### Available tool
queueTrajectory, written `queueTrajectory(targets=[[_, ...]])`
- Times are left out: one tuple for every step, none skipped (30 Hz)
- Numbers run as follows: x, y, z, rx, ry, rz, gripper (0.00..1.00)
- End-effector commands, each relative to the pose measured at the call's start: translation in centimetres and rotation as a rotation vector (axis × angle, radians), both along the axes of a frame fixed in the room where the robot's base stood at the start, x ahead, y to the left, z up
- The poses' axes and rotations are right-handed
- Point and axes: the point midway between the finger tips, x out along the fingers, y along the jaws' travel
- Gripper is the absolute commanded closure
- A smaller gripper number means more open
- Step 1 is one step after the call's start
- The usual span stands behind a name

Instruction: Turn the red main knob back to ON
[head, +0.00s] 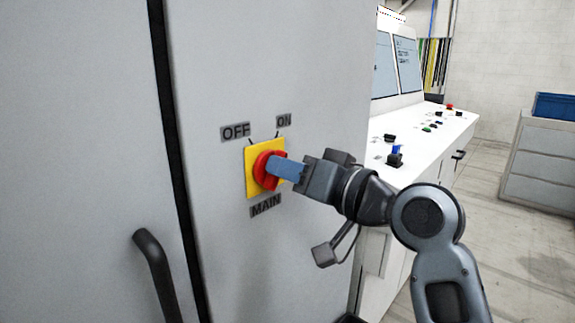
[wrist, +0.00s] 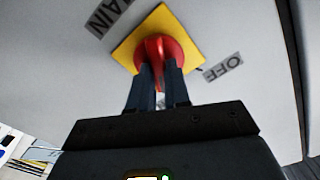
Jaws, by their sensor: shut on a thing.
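The red main knob (head: 262,172) sits on a yellow plate (head: 251,185) on the grey cabinet door. An OFF label (head: 235,132) is at its upper left, an ON label (head: 284,121) at its upper right, and a MAIN label (head: 266,205) below. My gripper (head: 279,169) reaches the knob from the right, its blue fingers at the knob's face. In the wrist view the two fingers of my gripper (wrist: 160,75) are on either side of the red knob's raised bar (wrist: 158,50), shut on it. The fingers partly cover the knob, and I cannot tell exactly which mark it points to.
A dark door handle (head: 155,270) sticks out at lower left, beside a black door gap (head: 172,130). A white control console (head: 425,135) with buttons stands behind my arm at right. A grey drawer cabinet (head: 540,160) with a blue bin (head: 554,106) is at far right.

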Motion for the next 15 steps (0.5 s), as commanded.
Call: queueTrajectory(targets=[[0.01,0.05,0.0,0.003,0.004,0.001,1.0],[0.01,0.04,0.0,0.004,0.004,0.001,1.0],[0.01,0.04,0.0,0.005,0.005,0.001,1.0],[0.02,0.03,-0.01,0.005,0.006,0.001,1.0],[0.02,0.04,-0.02,0.005,0.006,0.001,1.0],[0.02,0.03,-0.01,0.006,0.005,0.0,1.0],[0.01,0.03,-0.01,0.006,0.005,0.0,1.0],[0.02,0.03,-0.01,0.006,0.005,0.0,1.0],[0.03,0.03,-0.01,0.006,0.005,0.0,1.0],[0.02,0.03,-0.01,0.006,0.005,0.0,1.0],[0.02,0.02,-0.01,0.006,0.005,0.0,1.0],[0.03,0.03,-0.01,0.006,0.005,0.0,0.81],[0.03,0.02,-0.01,0.006,0.005,0.0,0.78],[0.03,0.02,-0.01,0.005,0.005,-0.001,0.75],[0.03,0.02,-0.01,0.005,0.005,-0.001,0.72]])
